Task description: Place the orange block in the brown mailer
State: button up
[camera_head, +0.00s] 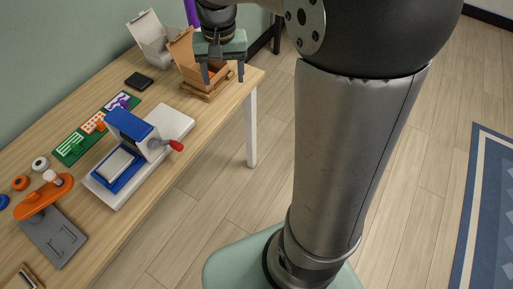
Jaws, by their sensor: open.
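The brown mailer (186,73) is an open box with its lid raised, near the far end of the table. An orange block (211,74) shows inside it, partly hidden by my gripper and the box wall. My gripper (223,79) is over the mailer, pointing down, with its two fingers spread apart. One finger overlaps the box in the picture and the other is at its right side. I cannot tell whether either finger touches the box. Nothing is seen held between the fingers.
A white open mailer (150,38) stands behind to the left, with a dark flat item (139,81) in front. A blue and white press (131,135) with a red handle, a green board (95,128) and an orange-handled tool (45,198) occupy the nearer table. My arm fills the right middle.

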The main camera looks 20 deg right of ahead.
jog(key=s+f+n, duration=0.1)
jog(key=s+f, duration=0.2)
jog(key=s, duration=0.6)
jog(key=s+f+n, duration=0.2)
jog(key=s+f, duration=0.1)
jog(key=s, duration=0.7)
jog(key=shift+s+n, duration=0.3)
jog(key=shift+d, duration=0.1)
